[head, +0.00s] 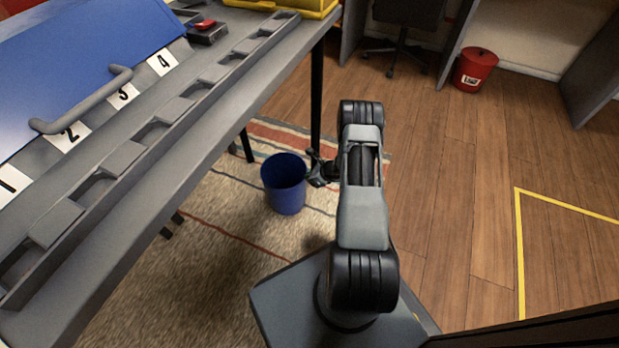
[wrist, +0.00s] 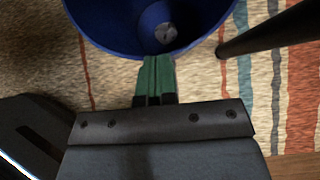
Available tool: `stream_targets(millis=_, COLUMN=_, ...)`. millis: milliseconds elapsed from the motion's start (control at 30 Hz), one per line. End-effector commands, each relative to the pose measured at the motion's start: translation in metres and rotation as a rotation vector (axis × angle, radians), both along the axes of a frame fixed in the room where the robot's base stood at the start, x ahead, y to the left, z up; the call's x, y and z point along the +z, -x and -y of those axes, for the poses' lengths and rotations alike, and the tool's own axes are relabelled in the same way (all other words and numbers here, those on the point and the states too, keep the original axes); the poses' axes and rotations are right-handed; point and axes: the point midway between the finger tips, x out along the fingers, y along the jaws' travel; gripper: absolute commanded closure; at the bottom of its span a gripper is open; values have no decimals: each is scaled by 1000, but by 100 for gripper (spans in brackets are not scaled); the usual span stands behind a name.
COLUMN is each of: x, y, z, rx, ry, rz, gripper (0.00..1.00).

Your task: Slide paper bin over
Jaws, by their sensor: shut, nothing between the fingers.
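A blue bin (head: 285,187) stands upright on the striped rug beside the table's right edge, in the head view. In the wrist view the blue bin (wrist: 105,22) fills the top middle, and a small pale round thing shows inside it. My gripper (head: 316,172) is low at the bin's right side in the head view. In the wrist view my gripper (wrist: 158,62) has its green fingers together and empty, with tips at the bin's near rim. I cannot tell whether they touch it. A red bin (head: 474,70) with a white label stands far off at the back right.
A grey table (head: 190,150) with numbered places and a slotted rail fills the left. Its dark leg (head: 316,92) stands behind the blue bin, and the leg (wrist: 265,30) is right of it in the wrist view. Wooden floor (head: 450,200) is open to the right.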

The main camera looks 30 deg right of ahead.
Motion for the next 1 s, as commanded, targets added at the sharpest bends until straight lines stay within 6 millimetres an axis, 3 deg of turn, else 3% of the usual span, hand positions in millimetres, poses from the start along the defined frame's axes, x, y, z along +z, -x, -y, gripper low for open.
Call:
stream_targets(millis=233, x=0, y=22, z=24, rx=-6, ry=0, rz=-1, gripper=100)
stream_targets(millis=300, x=17, y=31, z=32, rx=-8, ry=1, rz=0, gripper=100)
stream_targets(millis=600, x=55, y=59, z=48, rx=10, ry=0, rz=0, gripper=100)
stream_targets(millis=1000, x=71, y=76, z=61, rx=9, ry=-1, rz=0, gripper=100)
